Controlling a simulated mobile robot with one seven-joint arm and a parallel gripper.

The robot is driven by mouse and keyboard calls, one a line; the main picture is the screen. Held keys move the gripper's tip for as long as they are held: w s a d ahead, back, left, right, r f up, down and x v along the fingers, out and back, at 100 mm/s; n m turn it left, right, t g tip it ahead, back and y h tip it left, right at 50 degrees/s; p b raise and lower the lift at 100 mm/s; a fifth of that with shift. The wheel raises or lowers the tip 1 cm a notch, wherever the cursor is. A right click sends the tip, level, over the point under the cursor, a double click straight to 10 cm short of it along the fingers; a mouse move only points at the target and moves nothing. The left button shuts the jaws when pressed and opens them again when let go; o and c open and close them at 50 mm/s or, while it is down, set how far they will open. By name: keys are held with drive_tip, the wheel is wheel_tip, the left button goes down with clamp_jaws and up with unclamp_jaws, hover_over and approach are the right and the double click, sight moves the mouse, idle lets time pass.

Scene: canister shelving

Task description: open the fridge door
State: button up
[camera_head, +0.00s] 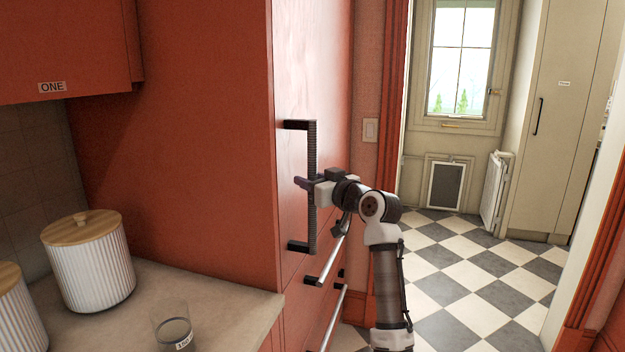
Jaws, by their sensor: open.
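A tall red fridge door (335,105) stands at the middle of the view, seen at a steep angle, and looks shut. Its long dark upright handle (312,215) is fixed to the door by a mount at the top and one near the bottom. My gripper (303,183) is at the middle of the handle, and its fingertips show just left of the bar. The jaws are open, with the bar at or between the fingers. The picture does not show clearly whether they touch it. My arm comes up from the lower right.
A counter (230,305) on the left holds a white ribbed canister (88,268), part of another canister (18,318) and a glass jar (174,328). Silver drawer handles (328,262) sit below the door. Checkered floor (465,265) lies open on the right.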

clamp_jaws()
drive_tip(key=shift+d, duration=0.15)
